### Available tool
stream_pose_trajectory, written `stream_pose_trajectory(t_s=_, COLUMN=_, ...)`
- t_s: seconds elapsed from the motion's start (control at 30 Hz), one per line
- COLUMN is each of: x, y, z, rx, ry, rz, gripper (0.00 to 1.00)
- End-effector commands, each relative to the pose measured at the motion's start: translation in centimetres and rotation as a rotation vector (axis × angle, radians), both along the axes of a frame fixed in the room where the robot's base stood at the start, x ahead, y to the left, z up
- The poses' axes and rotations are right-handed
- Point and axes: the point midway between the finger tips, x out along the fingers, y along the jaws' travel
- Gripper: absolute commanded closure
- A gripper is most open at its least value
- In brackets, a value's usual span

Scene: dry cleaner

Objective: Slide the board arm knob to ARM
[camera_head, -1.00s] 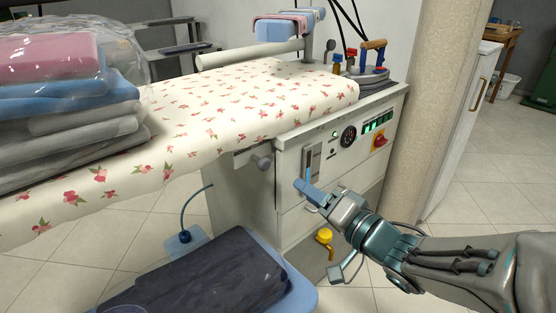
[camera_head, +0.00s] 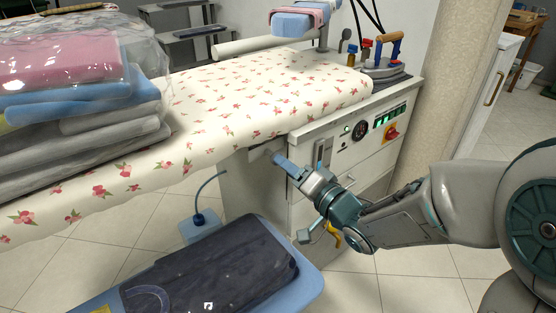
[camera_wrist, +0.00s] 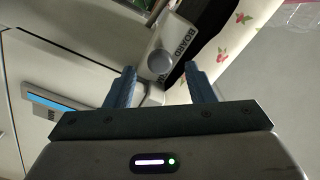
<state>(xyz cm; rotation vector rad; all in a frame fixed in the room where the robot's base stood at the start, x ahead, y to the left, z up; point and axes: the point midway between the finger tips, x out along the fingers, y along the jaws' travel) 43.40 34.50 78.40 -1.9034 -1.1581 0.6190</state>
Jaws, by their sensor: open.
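The board arm knob (camera_wrist: 160,62) is a round grey knob on a pale plate lettered "BOARD" (camera_wrist: 187,42), seen in the wrist view. The rest of the lettering is hard to read. My gripper (camera_wrist: 161,70) is open, with one blue finger to each side of the knob's lower edge in the picture; I cannot tell whether they touch it. In the head view my gripper (camera_head: 280,160) is at the cabinet's left front corner, under the board's edge, and largely hides the knob.
The flowered ironing board (camera_head: 215,105) lies just above my gripper. The cabinet front (camera_head: 370,155) carries a gauge, green lights and a red switch (camera_head: 391,133). Bagged folded clothes (camera_head: 70,75) lie on the board.

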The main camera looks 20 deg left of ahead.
Motion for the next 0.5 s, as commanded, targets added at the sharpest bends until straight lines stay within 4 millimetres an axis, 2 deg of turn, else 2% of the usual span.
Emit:
stream_pose_trajectory(t_s=0.03, x=0.4, y=1.0, z=-0.2, rx=0.001, ry=-0.002, rz=0.003, gripper=0.51)
stream_pose_trajectory(t_s=0.2, x=1.6, y=3.2, z=-0.2, rx=0.0, ry=0.0, rz=0.001, gripper=0.51)
stream_pose_trajectory(t_s=0.5, x=2.3, y=4.4, z=0.0, rx=0.0, ry=0.0, rz=-0.001, gripper=0.51)
